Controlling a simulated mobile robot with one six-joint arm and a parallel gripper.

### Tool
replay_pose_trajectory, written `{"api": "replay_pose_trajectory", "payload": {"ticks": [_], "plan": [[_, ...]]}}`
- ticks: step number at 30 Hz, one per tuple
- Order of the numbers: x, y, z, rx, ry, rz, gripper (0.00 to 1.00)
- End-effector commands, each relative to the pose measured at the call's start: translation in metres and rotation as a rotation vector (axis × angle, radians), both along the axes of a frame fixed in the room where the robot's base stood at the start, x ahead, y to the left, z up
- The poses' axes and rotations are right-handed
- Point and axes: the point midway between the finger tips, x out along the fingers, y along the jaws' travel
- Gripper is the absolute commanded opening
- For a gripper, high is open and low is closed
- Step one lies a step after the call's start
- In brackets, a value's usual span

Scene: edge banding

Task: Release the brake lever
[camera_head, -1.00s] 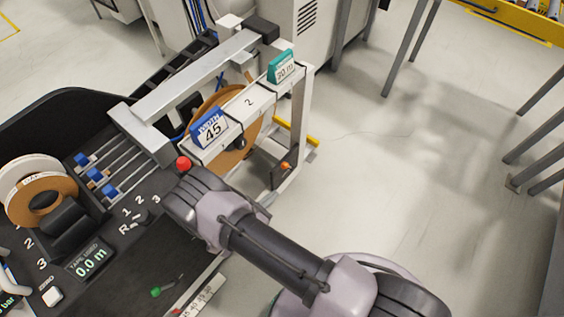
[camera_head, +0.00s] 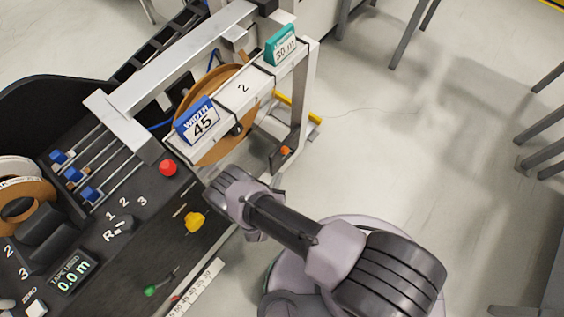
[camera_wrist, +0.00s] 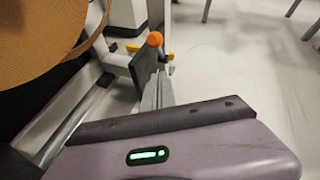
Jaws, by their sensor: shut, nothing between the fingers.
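A small lever with an orange knob (camera_head: 286,150) sits low on the white frame, beside a dark plate, below the tape reel. It looks like the brake lever, though no label on it is readable. The wrist view shows the orange knob (camera_wrist: 154,39) above the dark plate, just beyond my gripper. My gripper (camera_wrist: 159,78) is shut and empty, its narrow fingers pointing toward the knob. I see no clear contact; the exact gap cannot be told. In the head view my wrist is left of and below the lever, and the fingers are mostly hidden.
The tan tape reel (camera_head: 216,112) stands behind the bar with the blue width sign (camera_head: 198,122). A red button (camera_head: 168,167), a yellow knob (camera_head: 194,222) and a green-tipped lever (camera_head: 151,290) are on the black panel. Open floor lies right of the frame.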

Motion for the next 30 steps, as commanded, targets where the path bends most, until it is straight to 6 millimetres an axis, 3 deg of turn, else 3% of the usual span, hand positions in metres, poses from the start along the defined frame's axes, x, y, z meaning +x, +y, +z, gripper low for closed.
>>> {"api": "replay_pose_trajectory", "payload": {"ticks": [6,12,30], "plan": [[0.041,-0.014,-0.024,0.001,-0.001,-0.005,0.00],[0.068,-0.016,-0.009,0.000,0.000,-0.001,0.00],[0.073,-0.013,-0.002,0.019,0.025,0.000,0.00]]}}
